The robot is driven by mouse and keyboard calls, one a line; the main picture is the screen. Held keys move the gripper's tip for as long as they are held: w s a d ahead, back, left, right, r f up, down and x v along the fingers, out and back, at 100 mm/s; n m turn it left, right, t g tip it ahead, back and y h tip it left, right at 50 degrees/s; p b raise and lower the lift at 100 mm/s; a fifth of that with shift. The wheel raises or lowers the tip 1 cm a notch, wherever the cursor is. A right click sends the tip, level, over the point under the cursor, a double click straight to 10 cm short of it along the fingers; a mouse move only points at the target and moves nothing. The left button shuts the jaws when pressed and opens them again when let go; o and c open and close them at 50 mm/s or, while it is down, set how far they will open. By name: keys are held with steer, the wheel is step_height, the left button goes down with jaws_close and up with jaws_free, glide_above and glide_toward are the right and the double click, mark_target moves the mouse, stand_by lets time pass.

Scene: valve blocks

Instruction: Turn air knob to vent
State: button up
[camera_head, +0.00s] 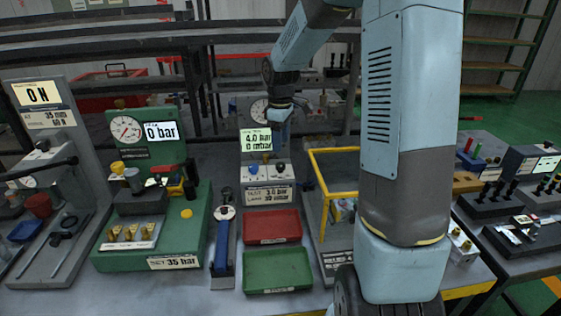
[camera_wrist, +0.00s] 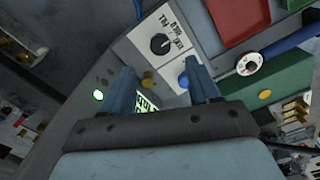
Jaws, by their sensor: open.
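The air test block (camera_head: 268,185) stands at the back middle of the bench with a lit display reading 4.0 and 0 mbar. Its black knob (camera_wrist: 160,43) sits on a white plate with small printed position words, FILL among them; its pointer direction is hard to tell. A blue knob (camera_wrist: 183,80) is beside it, and both also show in the head view. My gripper (camera_wrist: 163,78) is open and empty. Its fingers hang above the block, with the blue knob near one fingertip and the black knob beyond the tips. The gripper appears in the head view (camera_head: 281,118) in front of the gauge.
A red tray (camera_head: 272,226) and a green tray (camera_head: 278,270) lie in front of the block. A blue-handled tool (camera_head: 223,240) lies to the left, beside the green 35 bar block (camera_head: 195,225). A yellow frame (camera_head: 325,185) stands close on the right.

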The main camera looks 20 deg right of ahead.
mark_target(280, 164)
step_height(280, 164, down, 8)
steer(key=shift+f, duration=0.1)
stand_by(0.4)
steer(key=c, duration=1)
